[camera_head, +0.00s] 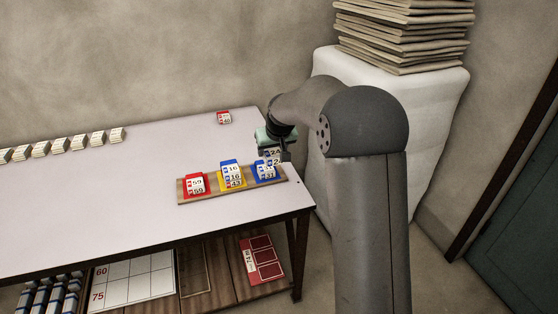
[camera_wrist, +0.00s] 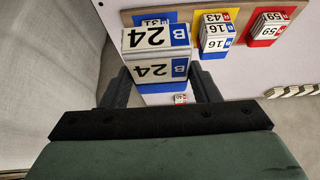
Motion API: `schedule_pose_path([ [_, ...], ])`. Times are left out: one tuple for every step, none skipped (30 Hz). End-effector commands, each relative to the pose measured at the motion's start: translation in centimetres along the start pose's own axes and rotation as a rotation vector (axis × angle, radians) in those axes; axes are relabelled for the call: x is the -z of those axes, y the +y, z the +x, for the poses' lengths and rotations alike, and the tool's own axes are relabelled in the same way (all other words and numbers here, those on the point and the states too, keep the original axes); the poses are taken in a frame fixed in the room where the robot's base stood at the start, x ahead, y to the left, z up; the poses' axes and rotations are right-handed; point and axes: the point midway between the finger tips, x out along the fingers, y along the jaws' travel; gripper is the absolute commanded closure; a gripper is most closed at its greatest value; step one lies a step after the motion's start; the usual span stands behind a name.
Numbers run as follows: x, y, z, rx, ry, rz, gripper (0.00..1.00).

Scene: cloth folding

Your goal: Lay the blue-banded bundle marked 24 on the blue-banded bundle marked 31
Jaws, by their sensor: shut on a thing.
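The bundle marked 24 (camera_wrist: 156,38), white with a blue band and the letter B, is between the two fingers of my gripper (camera_wrist: 158,75). In the head view, the bundle marked 24 (camera_head: 273,154) shows just above and slightly right of the blue-banded bundle marked 31 (camera_head: 264,174). My gripper (camera_head: 275,150) is shut on the 24 bundle. The 31 bundle lies at the right end of a wooden board (camera_head: 211,197). In the wrist view, the 31 bundle (camera_wrist: 154,21) is mostly hidden behind the 24 bundle. I cannot tell whether the two touch.
On the board, a yellow place holds bundles marked 16 and 43 (camera_head: 232,176), and a red place holds bundles marked 59 (camera_head: 196,184). A red-banded bundle (camera_head: 224,118) lies at the table's back. Several pale bundles (camera_head: 60,145) line the left. The table's middle (camera_head: 120,180) is clear.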

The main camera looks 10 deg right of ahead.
Motion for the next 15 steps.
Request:
schedule_pose_path([
  [0.7,0.0,1.1,0.001,-0.003,-0.001,0.67],
  [1.2,0.1,1.6,0.001,-0.003,-0.001,0.67],
  [1.8,0.2,2.5,0.001,-0.003,-0.001,0.67],
  [2.3,0.3,3.2,0.001,-0.002,-0.001,0.67],
  [2.8,0.3,3.8,0.001,-0.002,-0.001,0.67],
  [3.5,0.5,4.7,0.000,-0.002,-0.001,0.67],
  [3.9,0.5,5.4,0.000,-0.003,-0.001,0.67],
  [4.4,0.6,6.0,0.000,-0.003,-0.001,0.67],
  [5.0,0.7,6.9,0.000,-0.003,0.000,0.67],
  [5.1,0.8,7.8,0.000,-0.004,0.000,0.67],
  [5.1,0.8,8.6,0.000,-0.004,0.000,0.67],
  [5.2,0.9,9.6,0.000,-0.005,0.001,0.67],
  [5.4,0.9,10.3,0.000,-0.004,0.001,0.67],
  [5.5,1.0,10.9,0.000,-0.004,0.001,0.67],
  [5.6,1.0,11.6,0.000,-0.003,0.001,0.67],
])
